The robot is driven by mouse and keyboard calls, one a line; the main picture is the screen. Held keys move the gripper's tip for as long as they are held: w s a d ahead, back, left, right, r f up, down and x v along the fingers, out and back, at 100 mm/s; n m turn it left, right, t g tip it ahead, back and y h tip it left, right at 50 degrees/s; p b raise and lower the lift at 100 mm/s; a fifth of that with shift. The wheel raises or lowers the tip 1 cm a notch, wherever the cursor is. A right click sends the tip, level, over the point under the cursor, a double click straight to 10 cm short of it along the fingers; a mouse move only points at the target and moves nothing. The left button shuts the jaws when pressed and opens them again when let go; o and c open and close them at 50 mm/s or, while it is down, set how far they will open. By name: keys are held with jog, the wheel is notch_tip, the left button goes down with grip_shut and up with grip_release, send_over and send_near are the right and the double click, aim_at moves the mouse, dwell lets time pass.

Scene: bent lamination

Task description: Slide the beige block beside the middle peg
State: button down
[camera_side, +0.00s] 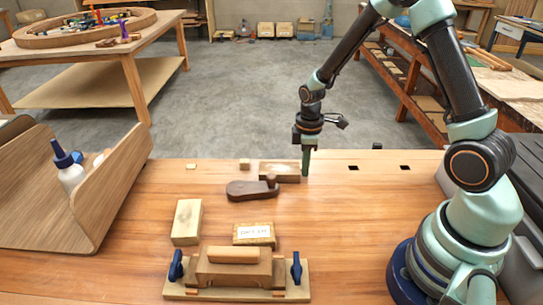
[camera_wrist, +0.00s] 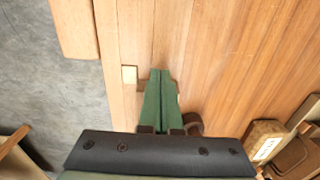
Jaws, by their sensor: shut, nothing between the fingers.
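A beige block (camera_side: 280,172) lies flat near the bench's far edge, to the right of a small square peg (camera_side: 244,163). My gripper (camera_side: 306,172) is shut and empty, pointing down at the block's right end; I cannot tell if it touches. In the wrist view my green fingers (camera_wrist: 160,72) are together and hide most of the block; the peg (camera_wrist: 129,75) shows just left of the fingertips. Another low peg (camera_side: 190,166) stands further left. A second pale beige block (camera_side: 187,222) lies nearer the front left.
A dark wooden hand plane (camera_side: 252,189) lies just in front of the block. A labelled block (camera_side: 254,234) and a clamped form with blue knobs (camera_side: 237,272) are at the front. A wooden trough (camera_side: 110,200) stands left.

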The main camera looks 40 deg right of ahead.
jog(key=w+a, duration=0.7)
jog(key=shift+w+a, duration=0.1)
jog(key=shift+w, duration=0.05)
dwell(0.4)
jog(key=s+d, duration=0.3)
jog(key=shift+r, duration=0.1)
notch_tip(320, 180, up, 10)
notch_tip(320, 180, up, 9)
jog(key=m+t, duration=0.2)
jog(key=m, duration=0.1)
send_over(284, 168)
jog(key=s+a, duration=0.2)
jog(key=s, duration=0.3)
jog(key=s+r+m+t, duration=0.3)
jog(key=s+r+m, duration=0.1)
jog(key=s, duration=0.5)
jog(key=shift+a+r+m+t, duration=0.3)
jog(key=shift+a+r+m, duration=0.1)
jog(key=shift+m, duration=0.5)
